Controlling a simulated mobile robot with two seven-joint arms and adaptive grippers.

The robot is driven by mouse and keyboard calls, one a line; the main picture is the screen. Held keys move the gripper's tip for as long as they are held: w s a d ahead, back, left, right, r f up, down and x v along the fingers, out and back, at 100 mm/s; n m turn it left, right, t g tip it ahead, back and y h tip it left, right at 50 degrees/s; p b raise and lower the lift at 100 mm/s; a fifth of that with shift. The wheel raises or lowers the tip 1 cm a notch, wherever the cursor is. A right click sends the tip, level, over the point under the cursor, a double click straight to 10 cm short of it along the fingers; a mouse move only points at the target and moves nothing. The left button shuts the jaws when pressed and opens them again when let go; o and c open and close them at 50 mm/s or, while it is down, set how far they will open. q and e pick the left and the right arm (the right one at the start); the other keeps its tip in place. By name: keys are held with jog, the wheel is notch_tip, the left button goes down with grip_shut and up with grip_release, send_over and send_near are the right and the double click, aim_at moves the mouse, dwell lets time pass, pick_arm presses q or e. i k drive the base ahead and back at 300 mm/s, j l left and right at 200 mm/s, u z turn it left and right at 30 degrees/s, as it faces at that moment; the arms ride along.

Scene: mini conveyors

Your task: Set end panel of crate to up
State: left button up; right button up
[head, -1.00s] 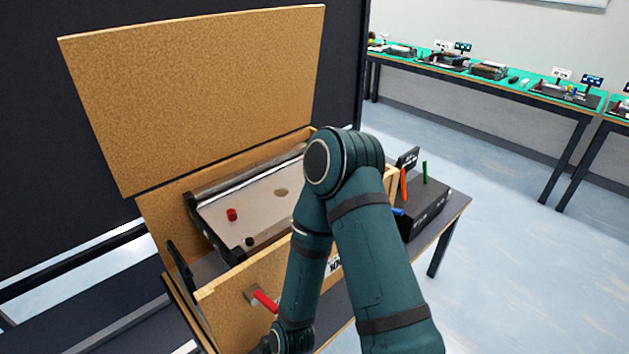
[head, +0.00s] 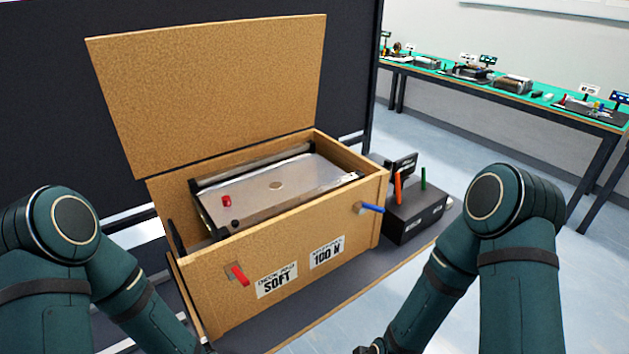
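The wooden crate (head: 300,245) stands on a dark table with its lid (head: 210,90) raised. A conveyor unit (head: 275,190) with a red knob lies inside. At the crate's left end, a thin wooden panel (head: 184,296) appears to hang down outside, seen nearly edge-on, so that end looks open. My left arm comes in at the lower left; only a dark bit of its gripper (head: 204,347) shows at the bottom edge, near the panel's lower end. My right gripper (head: 368,348) is barely in view at the bottom edge, in front of the crate. Neither gripper's fingers can be made out.
A red lever (head: 240,275) sticks out of the crate's front and a blue lever (head: 370,208) near its right corner. A black box (head: 415,215) with orange and green sticks stands right of the crate. A dark wall is behind. A bench (head: 500,85) with other conveyors stands far right.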

aim_at(203, 339)
jog(key=j+u, duration=0.25)
jog(key=j, duration=0.2)
jog(key=j+u, duration=0.25)
jog(key=j, duration=0.2)
jog(key=j+u, duration=0.35)
jog(key=j, duration=0.4)
jog(key=k, duration=0.05)
